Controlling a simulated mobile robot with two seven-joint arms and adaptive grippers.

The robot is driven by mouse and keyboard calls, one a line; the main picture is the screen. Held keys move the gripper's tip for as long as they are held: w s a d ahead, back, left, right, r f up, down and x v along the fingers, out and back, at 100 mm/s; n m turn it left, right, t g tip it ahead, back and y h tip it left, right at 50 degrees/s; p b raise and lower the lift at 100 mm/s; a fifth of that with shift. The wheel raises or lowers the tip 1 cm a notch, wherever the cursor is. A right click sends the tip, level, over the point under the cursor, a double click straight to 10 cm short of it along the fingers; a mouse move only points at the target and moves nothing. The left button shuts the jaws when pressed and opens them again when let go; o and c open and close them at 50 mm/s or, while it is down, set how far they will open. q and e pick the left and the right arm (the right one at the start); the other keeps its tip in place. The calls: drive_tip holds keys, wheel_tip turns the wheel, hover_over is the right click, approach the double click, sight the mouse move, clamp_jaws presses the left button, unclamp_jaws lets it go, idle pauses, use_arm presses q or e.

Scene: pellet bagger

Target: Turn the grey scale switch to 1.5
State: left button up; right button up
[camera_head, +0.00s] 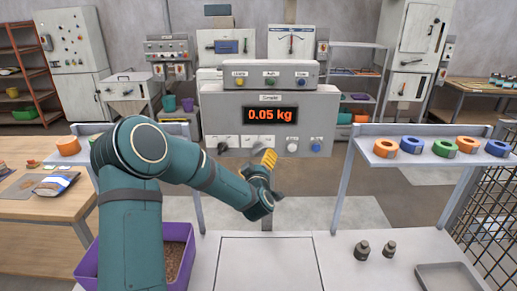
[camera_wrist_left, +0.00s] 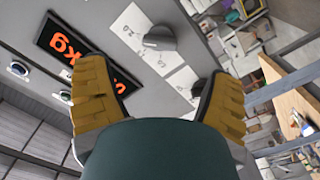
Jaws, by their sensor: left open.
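The scale console (camera_head: 328,105) stands ahead, with a lit orange display (camera_head: 270,115) reading 0.05 kg. The grey scale switch (camera_head: 222,147) is a dark round knob on a white label plate at the lower left of its front. In the left wrist view the switch (camera_wrist_left: 160,38) shows its pointed side towards the markings. The small printed numbers are too unclear to tell its setting. My left gripper (camera_head: 265,158) is open and empty, with yellow fingers apart in the wrist view (camera_wrist_left: 157,78). In the head view it is right of the switch, not touching it. My right gripper is out of view.
White and blue buttons (camera_head: 315,147) sit right on the console front. Side shelves hold coloured tape rolls (camera_head: 444,148). A purple bin (camera_head: 182,232) of pellets stands left; two metal weights (camera_head: 361,250) and a tray (camera_head: 448,277) lie on the right bench.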

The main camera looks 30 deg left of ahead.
sight(258, 151)
use_arm(q)
drive_tip(key=p+x, duration=0.1)
drive_tip(key=x, duration=0.7)
drive_tip(key=shift+w, duration=0.1)
drive_tip(key=c, duration=1.2)
